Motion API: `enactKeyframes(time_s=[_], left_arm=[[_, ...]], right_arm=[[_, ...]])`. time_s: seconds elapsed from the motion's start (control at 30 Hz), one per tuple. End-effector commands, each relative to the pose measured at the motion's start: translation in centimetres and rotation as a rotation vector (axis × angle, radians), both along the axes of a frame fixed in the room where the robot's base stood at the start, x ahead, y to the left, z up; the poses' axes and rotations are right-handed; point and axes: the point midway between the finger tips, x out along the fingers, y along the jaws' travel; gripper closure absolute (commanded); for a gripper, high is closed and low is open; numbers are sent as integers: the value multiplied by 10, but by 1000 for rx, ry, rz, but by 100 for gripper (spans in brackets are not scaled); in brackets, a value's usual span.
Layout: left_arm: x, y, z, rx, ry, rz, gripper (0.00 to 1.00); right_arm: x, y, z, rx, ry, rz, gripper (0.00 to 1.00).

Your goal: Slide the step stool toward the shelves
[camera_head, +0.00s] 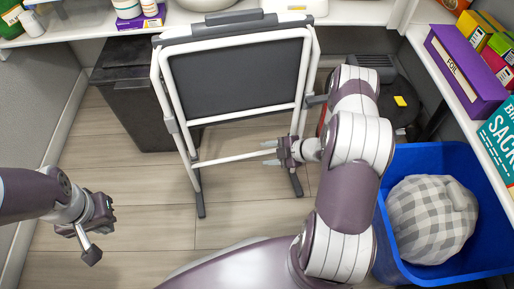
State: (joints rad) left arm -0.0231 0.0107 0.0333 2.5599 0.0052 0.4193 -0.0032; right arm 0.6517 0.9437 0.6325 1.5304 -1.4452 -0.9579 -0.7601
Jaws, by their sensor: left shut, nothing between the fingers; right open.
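The step stool (240,75) stands upright in the middle, with a white tubular frame and a dark flat panel. Its top reaches the front edge of the back shelf in the picture, and its dark feet are on the wood floor. My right gripper (268,153) is open at the stool's lower right, its fingers pointing left. The fingers lie above and below the right end of the low white crossbar; contact cannot be made out. My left gripper (92,254) is shut and empty over the floor at lower left, apart from the stool. The shelves (352,12) run along the back and right.
A black bin (132,108) stands left of the stool. A dark appliance (398,92) is behind my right arm. A blue bin (463,157) with a checked cushion (432,218) stands at right. A purple foil box (462,72) is on the right shelf. Floor (150,185) is clear at front left.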

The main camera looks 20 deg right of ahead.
Motion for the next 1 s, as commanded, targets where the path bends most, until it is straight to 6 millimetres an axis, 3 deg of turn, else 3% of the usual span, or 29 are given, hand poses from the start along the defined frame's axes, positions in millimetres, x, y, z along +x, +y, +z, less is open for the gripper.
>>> enactKeyframes(time_s=[0.03, 0.3, 1.0], left_arm=[[0, 0, 14, 0, 0, 0, 100], [0, 0, 31, 0, 0, 0, 100], [0, 0, 32, 0, 0, 0, 100]], right_arm=[[-6, -7, 14, 0, 0, -5, 50], [-30, -30, 32, 0, -1, -2, 50], [-33, -33, 32, 0, -1, 0, 50]])
